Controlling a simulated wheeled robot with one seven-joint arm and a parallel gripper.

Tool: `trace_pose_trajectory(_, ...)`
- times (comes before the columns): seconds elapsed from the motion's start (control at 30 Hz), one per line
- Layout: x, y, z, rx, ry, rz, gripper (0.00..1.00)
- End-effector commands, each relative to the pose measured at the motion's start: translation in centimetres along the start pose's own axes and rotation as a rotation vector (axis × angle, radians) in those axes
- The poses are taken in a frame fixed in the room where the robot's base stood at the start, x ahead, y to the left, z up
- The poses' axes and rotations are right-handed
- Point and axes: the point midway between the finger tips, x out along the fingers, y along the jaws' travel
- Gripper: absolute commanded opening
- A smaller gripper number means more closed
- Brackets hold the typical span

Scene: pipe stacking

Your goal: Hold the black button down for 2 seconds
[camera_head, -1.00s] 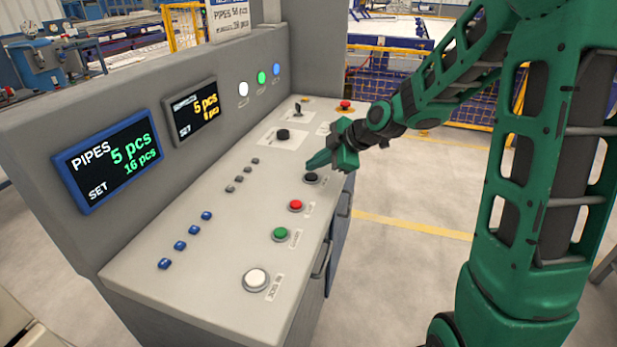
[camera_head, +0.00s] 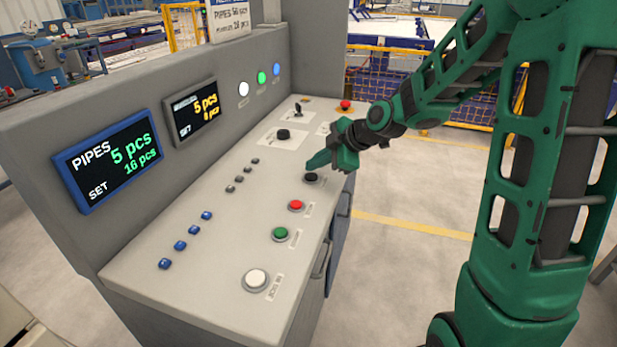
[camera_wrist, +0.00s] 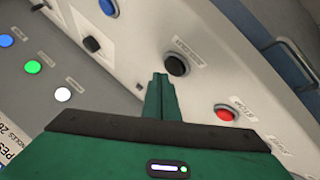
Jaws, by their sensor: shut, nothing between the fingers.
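The black button (camera_head: 311,178) is a round button on the console's sloping panel, in line with the red and green buttons. In the wrist view the black button (camera_wrist: 177,65) lies just ahead and to the right of the fingertips. My gripper (camera_head: 312,167) is green, with its fingers shut together and nothing between them. Its tips (camera_wrist: 160,78) are right beside the button in the wrist view.
A red button (camera_head: 296,205), a green button (camera_head: 280,233) and a large white button (camera_head: 256,279) line the panel toward the front. A black knob (camera_head: 283,134) stands behind. A red button (camera_head: 345,104) sits at the far end.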

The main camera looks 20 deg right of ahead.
Motion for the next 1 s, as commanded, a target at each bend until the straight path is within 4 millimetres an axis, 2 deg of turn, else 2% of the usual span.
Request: trace_pose_trajectory(1.0, 0.42, -0.62, 0.47, 0.000, 0.000, 0.000, 0.00)
